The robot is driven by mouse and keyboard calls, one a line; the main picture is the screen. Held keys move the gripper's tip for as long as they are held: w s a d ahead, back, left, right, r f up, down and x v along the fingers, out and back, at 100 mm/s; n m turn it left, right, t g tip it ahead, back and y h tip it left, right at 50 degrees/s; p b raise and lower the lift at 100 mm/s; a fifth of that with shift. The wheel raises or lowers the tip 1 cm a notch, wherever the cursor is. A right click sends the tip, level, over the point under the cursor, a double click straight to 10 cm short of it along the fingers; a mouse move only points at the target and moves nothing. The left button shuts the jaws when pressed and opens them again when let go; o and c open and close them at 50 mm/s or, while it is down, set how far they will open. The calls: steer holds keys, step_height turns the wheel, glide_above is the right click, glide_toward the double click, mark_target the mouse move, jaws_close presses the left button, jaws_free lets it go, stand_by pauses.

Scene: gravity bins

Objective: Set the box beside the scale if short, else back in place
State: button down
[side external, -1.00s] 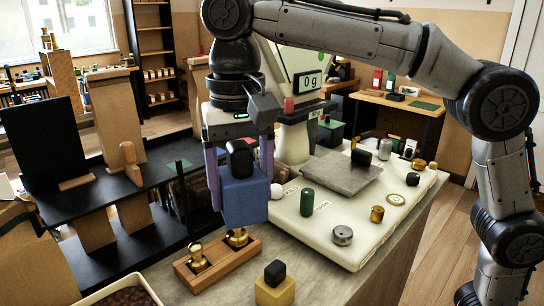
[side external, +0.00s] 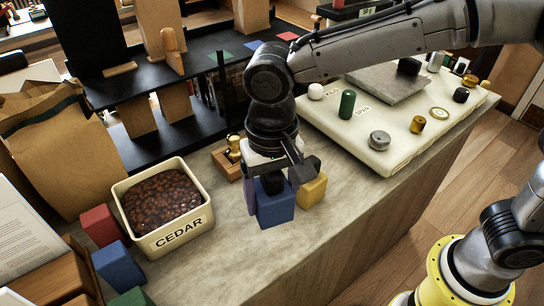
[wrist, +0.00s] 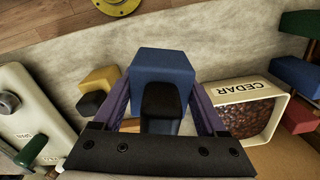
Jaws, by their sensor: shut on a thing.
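My gripper (side external: 272,184) is shut on a blue box (side external: 276,208) with a black knob on top. The box is upright over the front part of the counter; I cannot tell whether its base touches. In the wrist view the blue box (wrist: 163,66) sits between my purple fingers, its black knob toward the camera. The scale's grey plate (side external: 390,88) is at the upper right on a cream base (side external: 385,152), apart from the box. A black block (side external: 409,66) stands on the plate. The scale's readout cannot be read now.
A yellow box (side external: 312,190) stands close to the right of the held box. A CEDAR tub (side external: 196,233) of brown bits is to the left, with red (side external: 100,226) and blue (side external: 119,265) blocks beyond. A wooden weight holder (side external: 222,160) is behind. Counter (side external: 222,272) in front is clear.

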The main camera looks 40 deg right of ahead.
mark_target(272, 175)
steer(key=shift+f, duration=0.75)
steer(key=shift+f, duration=2.95)
steer(key=shift+f, duration=0.6)
jaws_free()
step_height(272, 175, up, 14)
steer(key=shift+f, duration=0.1)
